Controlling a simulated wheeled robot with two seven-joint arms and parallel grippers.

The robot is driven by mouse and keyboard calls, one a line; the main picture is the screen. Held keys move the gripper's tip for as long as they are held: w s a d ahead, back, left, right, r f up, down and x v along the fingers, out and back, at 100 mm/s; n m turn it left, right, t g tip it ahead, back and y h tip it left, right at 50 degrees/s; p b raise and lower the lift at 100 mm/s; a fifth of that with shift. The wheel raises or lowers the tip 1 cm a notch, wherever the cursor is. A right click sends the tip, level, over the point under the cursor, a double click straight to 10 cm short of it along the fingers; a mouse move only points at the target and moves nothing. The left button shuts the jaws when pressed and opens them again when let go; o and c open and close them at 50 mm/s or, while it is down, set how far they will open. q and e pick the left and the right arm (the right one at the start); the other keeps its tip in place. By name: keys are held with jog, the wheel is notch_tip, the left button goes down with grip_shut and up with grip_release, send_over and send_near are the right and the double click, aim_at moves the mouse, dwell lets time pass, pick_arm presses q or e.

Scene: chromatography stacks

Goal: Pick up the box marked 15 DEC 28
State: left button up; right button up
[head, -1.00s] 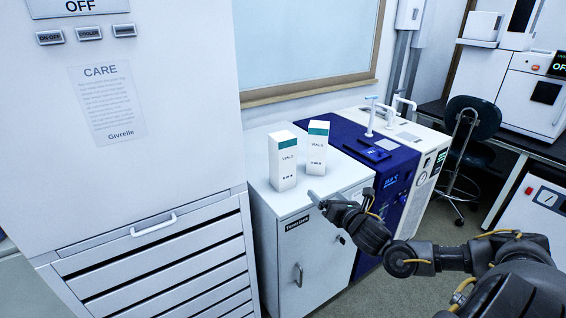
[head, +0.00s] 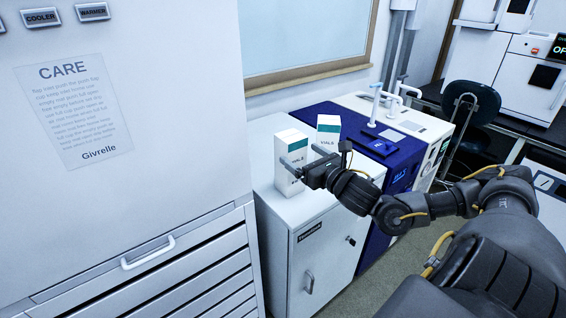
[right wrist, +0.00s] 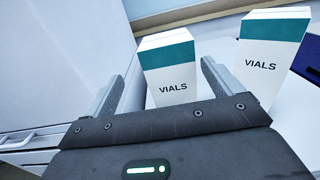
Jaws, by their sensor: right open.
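Two tall white boxes with a teal band and the word VIALS stand upright on a white cabinet (head: 340,212). The left box (head: 290,150) also shows in the right wrist view (right wrist: 168,72); the right box (head: 328,132) also shows there (right wrist: 268,55). The date marks are too small or hidden, so I cannot tell which box is 15 DEC 28. My right gripper (head: 303,161) is open, its fingers (right wrist: 163,72) pointing at the left box, one on either side of it in the wrist view. Contact cannot be told. My left gripper is not in view.
A tall white unit (head: 130,190) with drawers stands close on the left. A blue and white instrument (head: 375,140) adjoins the cabinet on the right. A wall with a framed panel (head: 300,35) is behind. A dark chair (head: 470,105) stands farther right.

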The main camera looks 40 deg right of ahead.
aim_at(299, 148)
jog(key=shift+w+d+r+p, duration=0.1)
jog(key=shift+w+d+p, duration=0.35)
jog(key=shift+w, duration=0.15)
jog(key=shift+w+d+r+p, duration=0.1)
jog(key=shift+w+d+p, duration=0.3)
jog(key=shift+w, duration=0.2)
jog(key=shift+w+a+f, duration=0.1)
jog(key=shift+w+f, duration=0.15)
jog(key=shift+w, duration=0.55)
jog(key=shift+w+r, duration=0.1)
jog(key=shift+r, duration=0.1)
jog(key=w+p, duration=0.3)
jog(key=w, duration=0.1)
jog(key=shift+w+r, duration=0.1)
jog(key=shift+w, duration=0.4)
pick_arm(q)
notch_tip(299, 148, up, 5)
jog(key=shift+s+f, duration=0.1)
pick_arm(e)
jog(key=shift+s, duration=0.1)
jog(key=shift+c, duration=0.4)
jog(key=c, duration=1.4)
